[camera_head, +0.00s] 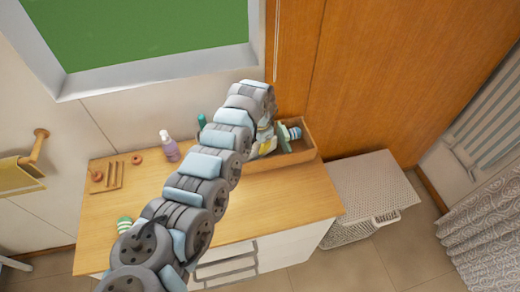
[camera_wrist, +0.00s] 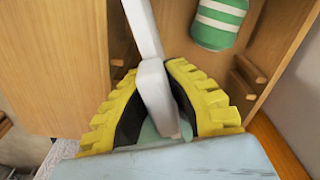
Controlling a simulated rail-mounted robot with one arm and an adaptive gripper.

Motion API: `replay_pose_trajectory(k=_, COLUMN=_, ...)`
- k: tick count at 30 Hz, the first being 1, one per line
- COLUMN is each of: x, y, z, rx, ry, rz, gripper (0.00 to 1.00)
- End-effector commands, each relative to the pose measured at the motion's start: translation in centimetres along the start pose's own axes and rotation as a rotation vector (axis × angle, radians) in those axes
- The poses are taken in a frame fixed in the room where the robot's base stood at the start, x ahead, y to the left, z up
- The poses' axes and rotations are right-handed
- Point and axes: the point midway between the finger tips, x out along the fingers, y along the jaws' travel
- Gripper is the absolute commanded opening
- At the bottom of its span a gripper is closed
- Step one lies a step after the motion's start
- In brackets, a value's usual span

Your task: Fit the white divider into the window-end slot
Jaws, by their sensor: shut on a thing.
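The white divider (camera_wrist: 150,55) is a pale flat piece seen nearly edge-on in the wrist view, running up out of the frame. My gripper (camera_wrist: 157,85), with yellow ribbed, black-lined fingers, is shut on it over the wooden box. The box (camera_wrist: 55,60) has short wooden ribs (camera_wrist: 248,78) on its inner wall. I cannot tell whether the divider touches any rib or slot. In the head view, the box (camera_head: 292,160) stands at the back right of the counter. My arm covers its left, window-side end there, so the window-end slot is hidden.
A green-and-white striped container (camera_wrist: 219,22) sits in the box close to the divider. The counter (camera_head: 265,205) is mostly clear in front of the box. A purple bottle (camera_head: 169,147) and a wooden peg stand (camera_head: 112,177) are to the left. A white basket (camera_head: 370,190) stands right.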

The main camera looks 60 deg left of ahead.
Motion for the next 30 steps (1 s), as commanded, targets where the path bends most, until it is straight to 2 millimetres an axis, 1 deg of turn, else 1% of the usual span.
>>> replay_pose_trajectory(k=6, x=-4.0, y=-0.1, z=0.0, rx=-0.001, ry=0.004, rz=-0.003, gripper=0.0)
replay_pose_trajectory(k=9, x=-5.6, y=-0.1, z=-0.1, rx=0.0, ry=0.004, rz=-0.004, gripper=0.0)
replay_pose_trajectory(k=15, x=-8.0, y=-0.1, z=-0.2, rx=-0.001, ry=0.004, rz=-0.004, gripper=0.0)
replay_pose_trajectory(k=19, x=-8.9, y=-0.1, z=-0.2, rx=-0.038, ry=-0.003, rz=-0.003, gripper=0.0)
replay_pose_trajectory(k=23, x=-9.4, y=-0.3, z=-0.6, rx=-0.149, ry=-0.011, rz=-0.006, gripper=0.0)
replay_pose_trajectory(k=30, x=-10.5, y=-1.2, z=-1.6, rx=-0.501, ry=-0.018, rz=-0.017, gripper=0.0)
